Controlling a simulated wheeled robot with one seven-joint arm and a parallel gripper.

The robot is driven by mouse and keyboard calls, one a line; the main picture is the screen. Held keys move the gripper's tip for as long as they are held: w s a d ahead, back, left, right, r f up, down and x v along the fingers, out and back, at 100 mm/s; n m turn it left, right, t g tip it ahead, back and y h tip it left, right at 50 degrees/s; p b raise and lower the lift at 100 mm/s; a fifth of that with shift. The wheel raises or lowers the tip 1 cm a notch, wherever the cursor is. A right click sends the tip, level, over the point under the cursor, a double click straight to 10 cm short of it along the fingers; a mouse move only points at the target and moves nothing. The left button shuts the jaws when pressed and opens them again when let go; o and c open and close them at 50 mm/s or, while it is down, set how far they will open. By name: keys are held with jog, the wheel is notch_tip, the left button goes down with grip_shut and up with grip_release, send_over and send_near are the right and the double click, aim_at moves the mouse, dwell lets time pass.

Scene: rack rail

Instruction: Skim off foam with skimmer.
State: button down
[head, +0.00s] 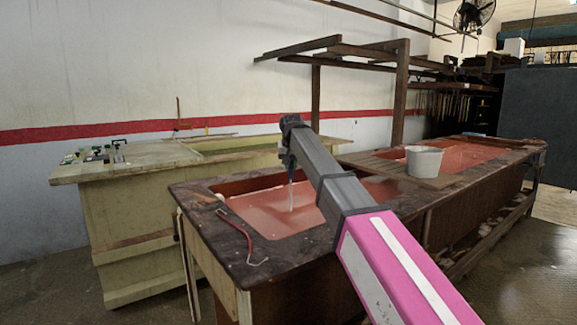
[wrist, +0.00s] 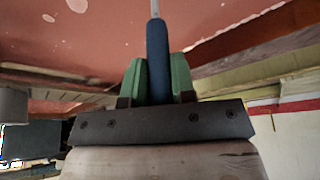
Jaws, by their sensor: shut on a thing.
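My gripper (wrist: 160,72) is shut on the blue handle of the skimmer (wrist: 157,40), with a green finger on each side. A pale rod runs on from the handle. In the head view, the skimmer's thin rod (head: 291,196) hangs down to the red liquid (head: 265,206) in the near basin of the dark table. The skimmer's head cannot be made out. My gripper is mostly behind my arm there. Pale foam patches (wrist: 77,5) show on the red surface in the wrist view; a smaller one (wrist: 48,18) lies to the left.
The dark wooden table (head: 300,250) has a red hooked rod (head: 240,232) on its near left corner. A grey bucket (head: 424,162) stands on a board between the two basins. A pale green vat (head: 140,220) stands behind left. Wooden frame posts (head: 400,95) rise behind.

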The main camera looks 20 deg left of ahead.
jog(key=w+d, duration=0.6)
jog(key=d, duration=0.4)
jog(key=w+d, duration=0.6)
jog(key=d, duration=0.4)
jog(key=shift+w, duration=0.3)
dwell(1.3)
jog(key=shift+d+r, duration=0.1)
notch_tip(320, 180, up, 14)
dwell(1.4)
jog(key=shift+r, duration=0.1)
dwell(2.2)
